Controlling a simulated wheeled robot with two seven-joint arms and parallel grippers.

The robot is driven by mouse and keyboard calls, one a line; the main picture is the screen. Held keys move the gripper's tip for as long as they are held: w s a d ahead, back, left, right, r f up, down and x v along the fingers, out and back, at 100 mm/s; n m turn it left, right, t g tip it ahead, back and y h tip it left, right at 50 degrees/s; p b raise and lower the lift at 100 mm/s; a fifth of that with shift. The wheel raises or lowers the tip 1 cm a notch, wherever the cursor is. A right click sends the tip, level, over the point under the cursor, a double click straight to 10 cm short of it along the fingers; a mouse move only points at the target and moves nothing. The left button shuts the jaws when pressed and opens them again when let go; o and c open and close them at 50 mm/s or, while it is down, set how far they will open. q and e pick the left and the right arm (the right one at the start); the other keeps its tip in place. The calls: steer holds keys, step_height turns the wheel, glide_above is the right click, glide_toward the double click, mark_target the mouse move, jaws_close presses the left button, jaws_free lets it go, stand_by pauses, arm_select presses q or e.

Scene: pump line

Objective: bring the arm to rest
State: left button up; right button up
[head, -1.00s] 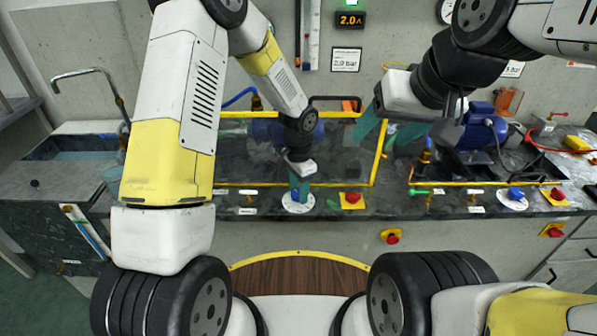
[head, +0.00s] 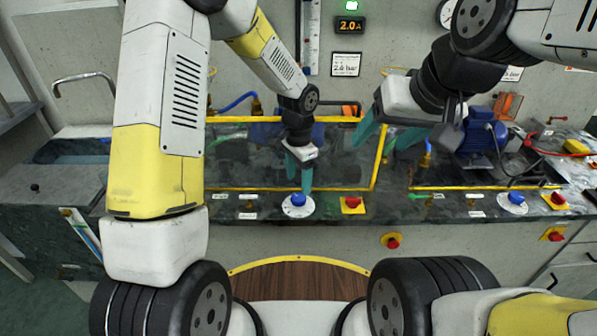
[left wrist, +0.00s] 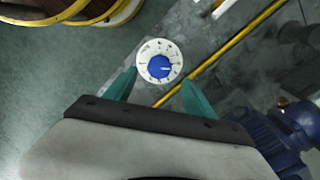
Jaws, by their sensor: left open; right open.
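My left gripper (head: 298,172) is open and empty, just above and behind a blue knob (head: 298,199) on a white round dial at the bench's front edge. In the left wrist view the blue knob (left wrist: 159,67) shows beyond and between the two teal fingertips (left wrist: 157,88), clear of them. My right gripper (head: 378,135) is open and empty, raised in front of the back wall, to the right of the left one.
A red button on a yellow plate (head: 352,204) sits right of the dial. A yellow-edged tray (head: 240,176) lies behind. A blue pump motor (head: 482,137) stands at right, a sink tap (head: 84,78) at left. A red button (head: 391,241) is on the bench front.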

arm_select(q)
steer(key=shift+r, duration=0.75)
steer(key=shift+r, duration=0.1)
steer(key=s+a+r+n+t, duration=0.1)
steer(key=s+a+r+n, duration=0.1)
steer(key=s+a+r, duration=0.35)
steer(key=s+a+r+n+t+h, duration=0.1)
steer(key=s+a+r+n+t, duration=0.15)
steer(key=r, duration=0.65)
steer(key=s+a+r+n+t, duration=0.1)
steer(key=s+a+r+n, duration=0.25)
steer(key=r, duration=0.35)
steer(key=s+a+r+n+t+h, duration=0.1)
steer(key=s+a+r+n, duration=0.1)
steer(key=s, duration=0.6)
steer(key=shift+s+a+r+n+t, duration=0.3)
steer(key=shift+r+n+t, duration=0.05)
steer(key=shift+r+n, duration=0.15)
